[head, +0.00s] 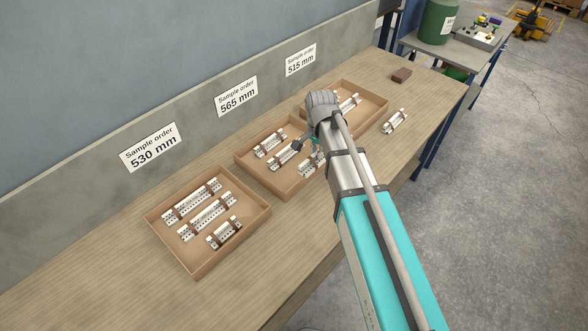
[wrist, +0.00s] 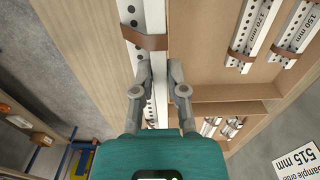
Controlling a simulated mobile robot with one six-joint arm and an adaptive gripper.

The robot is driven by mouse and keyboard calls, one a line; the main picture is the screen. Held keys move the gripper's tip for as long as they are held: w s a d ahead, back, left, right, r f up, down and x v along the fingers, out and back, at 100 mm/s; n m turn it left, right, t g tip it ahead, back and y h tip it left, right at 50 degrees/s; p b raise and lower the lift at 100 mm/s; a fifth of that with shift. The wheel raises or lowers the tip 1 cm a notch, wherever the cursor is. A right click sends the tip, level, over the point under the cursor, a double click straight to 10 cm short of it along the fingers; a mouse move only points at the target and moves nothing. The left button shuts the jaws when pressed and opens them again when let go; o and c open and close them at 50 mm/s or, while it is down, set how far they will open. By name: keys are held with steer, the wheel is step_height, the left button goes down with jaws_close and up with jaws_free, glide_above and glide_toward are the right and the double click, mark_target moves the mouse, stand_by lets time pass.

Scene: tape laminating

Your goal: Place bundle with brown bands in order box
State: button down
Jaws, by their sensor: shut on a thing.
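My gripper (wrist: 160,75) is shut on a white perforated bundle (wrist: 155,18) with a brown band (wrist: 147,40). In the wrist view the bundle runs along the left wall of an order box (wrist: 200,55); I cannot tell whether it rests on the floor or is above it. Two other brown-banded bundles, marked 170 mm (wrist: 256,32) and 150 mm (wrist: 295,28), lie in that box. In the head view the middle box (head: 259,175), below the 565 mm sign (head: 236,96), holds bundles, and the held bundle (head: 311,166) shows beside my arm, which partly hides it.
A left box (head: 197,270) with 3 bundles stands by the 530 mm sign (head: 151,147). A right box (head: 372,100) stands by the 515 mm sign (head: 300,60). A loose bundle (head: 395,121) and a brown block (head: 401,75) lie on the table. The table's front left is clear.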

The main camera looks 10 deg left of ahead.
steer(key=a+f+b, duration=0.3)
steer(key=a+f, duration=0.1)
steer(key=w+a+f+b, duration=0.1)
steer(key=a+f+b, duration=0.1)
steer(key=shift+a+f+b, duration=0.1)
steer(key=shift+a+b, duration=0.2)
steer(key=shift+a, duration=0.1)
steer(key=shift+a+f+b, duration=0.5)
steer(key=shift+f+b, duration=1.5)
steer(key=shift+b, duration=0.05)
steer(key=shift+d, duration=0.1)
steer(key=c, duration=0.7)
jaws_free()
step_height(320, 180, up, 12)
steer(key=p, duration=1.2)
